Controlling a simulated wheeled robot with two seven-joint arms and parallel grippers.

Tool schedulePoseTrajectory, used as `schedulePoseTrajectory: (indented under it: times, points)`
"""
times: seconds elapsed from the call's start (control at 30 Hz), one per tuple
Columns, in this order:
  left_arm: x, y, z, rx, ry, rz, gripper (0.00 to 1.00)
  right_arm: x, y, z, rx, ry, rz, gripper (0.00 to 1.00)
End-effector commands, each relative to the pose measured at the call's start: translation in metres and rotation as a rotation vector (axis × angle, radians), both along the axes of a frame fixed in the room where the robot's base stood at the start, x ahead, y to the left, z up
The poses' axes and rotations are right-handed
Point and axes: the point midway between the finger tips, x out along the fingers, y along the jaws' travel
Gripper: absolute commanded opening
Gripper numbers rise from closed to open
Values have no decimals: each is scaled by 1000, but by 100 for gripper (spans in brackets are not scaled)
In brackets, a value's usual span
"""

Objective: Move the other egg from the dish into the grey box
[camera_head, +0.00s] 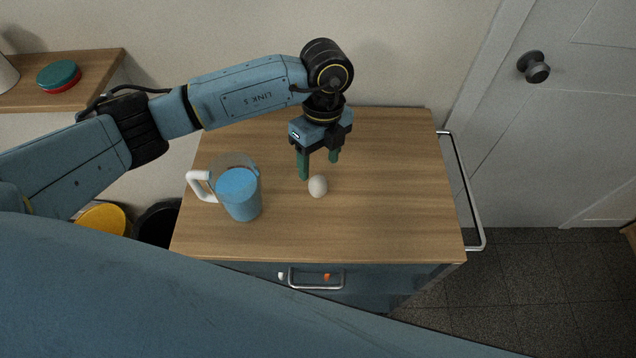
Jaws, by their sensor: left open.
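A whitish egg (317,187) is on the wooden top of a cabinet, right of a jug. My left gripper (319,168) points down just behind the egg, with its two green fingers apart. No egg is between the fingers, and whether a fingertip touches the egg is not clear. No dish and no grey box can be made out in this view. My right gripper is not in view.
A clear jug (240,193) with blue contents and a white handle stands left of the egg. The wooden top (390,190) is clear to the right. A metal rail (463,190) runs along its right side. A door (575,110) is at the right.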

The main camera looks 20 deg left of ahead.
Motion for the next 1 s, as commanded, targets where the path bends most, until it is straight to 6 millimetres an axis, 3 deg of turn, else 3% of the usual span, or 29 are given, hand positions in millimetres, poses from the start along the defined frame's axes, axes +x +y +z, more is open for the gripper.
schedulePoseTrajectory:
  times: [0.27,0.6,0.8,1.0]
  points:
    - [-4,-1,-18,-2,1,-2,60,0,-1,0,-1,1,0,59]
    - [-13,-2,-62,-2,2,-3,60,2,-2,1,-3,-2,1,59]
    - [-13,-2,-64,-3,0,-4,60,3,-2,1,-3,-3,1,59]
    - [-13,-1,-63,-3,0,-4,37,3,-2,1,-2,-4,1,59]
